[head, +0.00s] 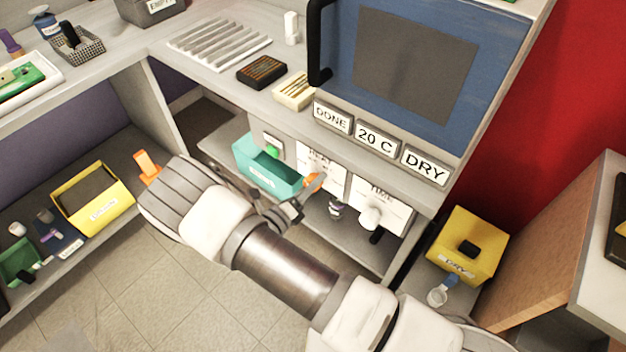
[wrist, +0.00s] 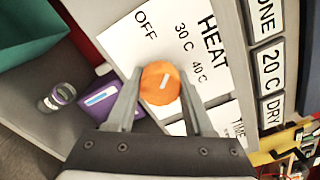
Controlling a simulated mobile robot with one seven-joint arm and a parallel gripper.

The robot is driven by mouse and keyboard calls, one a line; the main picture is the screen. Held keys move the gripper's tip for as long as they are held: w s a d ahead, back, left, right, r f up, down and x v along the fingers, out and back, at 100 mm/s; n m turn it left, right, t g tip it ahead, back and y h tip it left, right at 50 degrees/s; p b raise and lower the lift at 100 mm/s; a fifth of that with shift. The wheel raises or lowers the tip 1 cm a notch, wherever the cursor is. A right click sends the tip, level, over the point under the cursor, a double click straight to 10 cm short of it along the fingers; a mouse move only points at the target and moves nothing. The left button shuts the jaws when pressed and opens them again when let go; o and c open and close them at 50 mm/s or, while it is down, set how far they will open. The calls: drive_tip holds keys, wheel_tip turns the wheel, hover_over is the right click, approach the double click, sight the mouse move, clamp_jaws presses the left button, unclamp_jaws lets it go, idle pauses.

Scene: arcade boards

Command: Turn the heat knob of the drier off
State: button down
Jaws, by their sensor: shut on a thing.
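The orange heat knob (wrist: 160,83) sits on a white panel (wrist: 125,45) marked HEAT, OFF, 30 C and 40 C. Its short white mark points roughly toward the 30 C label. My gripper (wrist: 160,92) is shut on the knob, with one finger on each side. In the head view the knob (head: 313,181) shows as a small orange piece beside my gripper (head: 301,197), under the counter. My arm and gripper hide part of the heat panel (head: 322,165) there. The blue drier (head: 490,70) stands above.
A white time knob (head: 370,218) is right of the heat knob. A teal bin (head: 265,168) stands close on the left. Signs reading DONE, 20 C and DRY (head: 425,166) line the edge above. A purple box (wrist: 100,100) lies on the shelf below.

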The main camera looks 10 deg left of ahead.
drive_tip(key=n+p, duration=0.1)
drive_tip(key=n, duration=0.5)
drive_tip(key=shift+n, duration=0.4)
idle(0.4)
drive_tip(key=shift+c, duration=1.4)
unclamp_jaws()
drive_tip(key=shift+s, duration=0.1)
drive_tip(key=v, duration=1.7)
drive_tip(key=shift+a+p, duration=0.15)
drive_tip(key=shift+p, duration=0.3)
